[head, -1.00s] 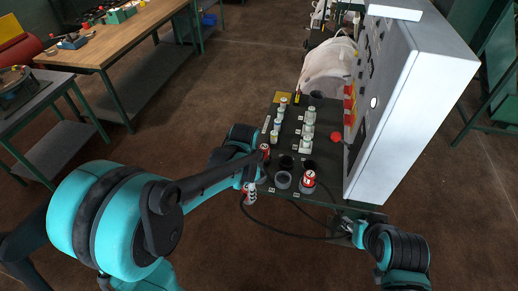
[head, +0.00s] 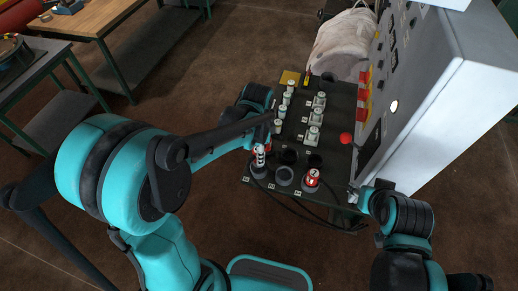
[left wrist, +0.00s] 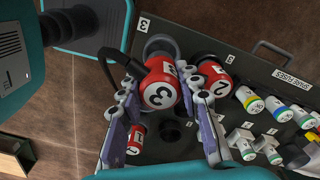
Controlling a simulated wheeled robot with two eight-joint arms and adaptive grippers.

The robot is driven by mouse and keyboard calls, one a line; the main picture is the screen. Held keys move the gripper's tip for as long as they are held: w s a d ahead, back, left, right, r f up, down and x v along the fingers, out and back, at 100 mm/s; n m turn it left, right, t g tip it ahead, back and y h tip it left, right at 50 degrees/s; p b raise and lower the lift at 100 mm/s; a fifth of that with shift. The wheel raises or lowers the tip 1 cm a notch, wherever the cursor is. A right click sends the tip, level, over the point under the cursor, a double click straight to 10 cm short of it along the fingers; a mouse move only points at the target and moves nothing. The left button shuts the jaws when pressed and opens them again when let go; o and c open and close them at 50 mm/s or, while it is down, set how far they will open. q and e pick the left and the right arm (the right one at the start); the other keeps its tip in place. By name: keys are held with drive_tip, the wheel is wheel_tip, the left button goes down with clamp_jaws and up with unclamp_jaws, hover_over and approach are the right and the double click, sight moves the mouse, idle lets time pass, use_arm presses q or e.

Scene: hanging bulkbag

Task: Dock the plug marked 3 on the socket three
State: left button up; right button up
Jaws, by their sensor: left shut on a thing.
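The plug marked 3 (left wrist: 158,88) is red with a white numbered end and a dark cable. My left gripper (left wrist: 165,140) is shut on it. In the head view the plug (head: 259,156) stands roughly upright over the front-left grey socket ring (head: 258,172). In the left wrist view that socket (left wrist: 161,44) shows behind the plug, next to a label 3 (left wrist: 143,24). I cannot tell whether the plug is inside the ring or just above it. My left gripper (head: 264,147) is partly hidden in the head view. My right gripper (head: 359,199) is beside the board's right edge, its jaws unclear.
A red plug marked 2 (left wrist: 214,78) stands close by. Another red plug (head: 311,179) sits in the front-right ring. The middle ring (head: 284,176) is empty. Several fuses (head: 282,112) stand farther back. The grey cabinet (head: 440,110) borders the right side.

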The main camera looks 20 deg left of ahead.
use_arm(q)
drive_tip(key=f, duration=0.1)
drive_tip(key=f+b, duration=0.2)
drive_tip(key=shift+w+f, duration=0.2)
drive_tip(key=shift+w, duration=0.05)
drive_tip(key=shift+s+f+b, duration=0.1)
drive_tip(key=shift+f+b, duration=0.5)
drive_tip(key=shift+f, duration=0.05)
drive_tip(key=shift+f+b, duration=0.55)
drive_tip(key=shift+f, duration=0.05)
idle(0.7)
drive_tip(key=o, duration=0.9)
drive_tip(key=shift+o, duration=0.3)
wheel_tip(320, 180, up, 11)
drive_tip(key=p, duration=0.8)
drive_tip(key=shift+p, duration=0.3)
